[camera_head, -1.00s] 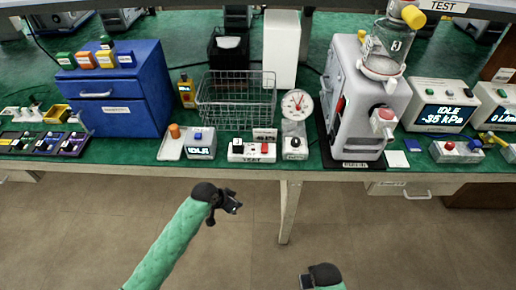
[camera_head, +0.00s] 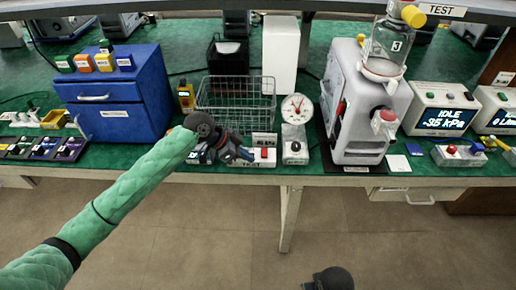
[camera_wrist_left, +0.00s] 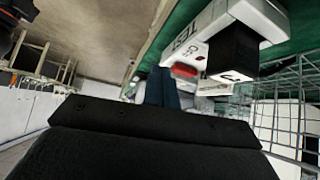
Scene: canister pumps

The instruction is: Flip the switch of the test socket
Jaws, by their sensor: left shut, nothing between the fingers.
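The test socket (camera_head: 265,161) is a white strip marked TEST at the front edge of the green bench. Its red switch (camera_head: 264,153) shows at its right part; my left gripper hides its left part. In the left wrist view the red switch (camera_wrist_left: 185,71) lies just beyond my fingertips, beside a black plug (camera_wrist_left: 234,53) standing in the socket. My left gripper (camera_head: 247,156) is shut and empty, close to the socket; contact with the switch cannot be made out. My right gripper (camera_head: 330,280) is only partly in view at the bottom edge, its fingers unclear.
A wire basket (camera_head: 235,98) stands behind the socket. A dial gauge (camera_head: 297,109) and a small black-knob box (camera_head: 295,152) stand to the right, then a grey pump (camera_head: 368,110). A blue drawer cabinet (camera_head: 115,95) stands left. Floor before the bench is clear.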

